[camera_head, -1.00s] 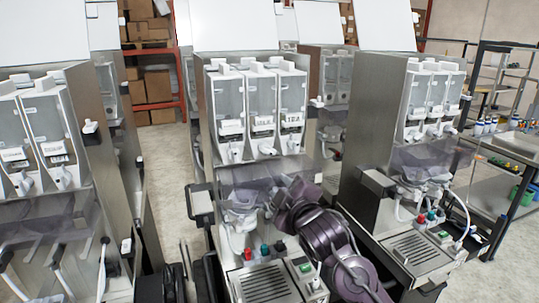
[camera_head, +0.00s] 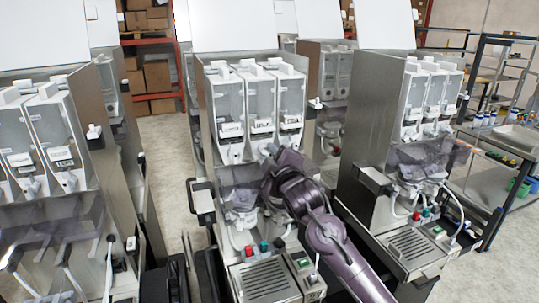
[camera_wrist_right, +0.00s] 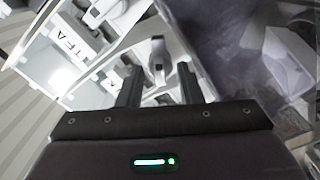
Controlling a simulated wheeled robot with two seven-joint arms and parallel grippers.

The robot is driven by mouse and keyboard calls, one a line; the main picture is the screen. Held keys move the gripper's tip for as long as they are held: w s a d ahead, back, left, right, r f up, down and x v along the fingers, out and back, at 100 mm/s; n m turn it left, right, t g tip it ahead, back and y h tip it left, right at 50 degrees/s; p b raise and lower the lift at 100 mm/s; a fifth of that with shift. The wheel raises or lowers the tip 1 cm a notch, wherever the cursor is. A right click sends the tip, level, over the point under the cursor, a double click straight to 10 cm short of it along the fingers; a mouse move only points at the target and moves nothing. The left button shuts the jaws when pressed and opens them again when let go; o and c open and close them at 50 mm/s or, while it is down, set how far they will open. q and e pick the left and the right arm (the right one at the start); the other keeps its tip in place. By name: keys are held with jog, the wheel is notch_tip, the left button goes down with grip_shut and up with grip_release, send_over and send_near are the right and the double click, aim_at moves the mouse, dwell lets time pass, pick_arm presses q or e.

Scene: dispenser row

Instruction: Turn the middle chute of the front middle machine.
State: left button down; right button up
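The front middle machine (camera_head: 206,130) has three clear canisters in a row, with labels and white chutes below them. Its left chute (camera_head: 235,153) shows in the head view; the middle chute is largely covered there by my right gripper (camera_head: 268,155). In the right wrist view the right gripper (camera_wrist_right: 159,88) is open, its two dark fingers apart. A label reading TEA (camera_wrist_right: 68,40) is at upper left. My left gripper is not in view.
Similar machines stand at left (camera_head: 100,150) and right (camera_head: 375,110). A clear splash guard (camera_head: 240,175) sits below the chutes, above a drip tray (camera_head: 265,281) and coloured knobs (camera_head: 264,247). Shelves with boxes (camera_head: 157,80) are behind. A metal rack stands at far right.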

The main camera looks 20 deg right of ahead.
grip_shut()
jog(key=shift+f, duration=0.1)
jog(key=n+b, duration=0.4)
jog(key=n, duration=0.1)
jog(key=shift+f+n, duration=0.1)
jog(key=shift+n, duration=0.2)
jog(key=shift+n+b, duration=7.8)
jog(key=shift+n, duration=1.3)
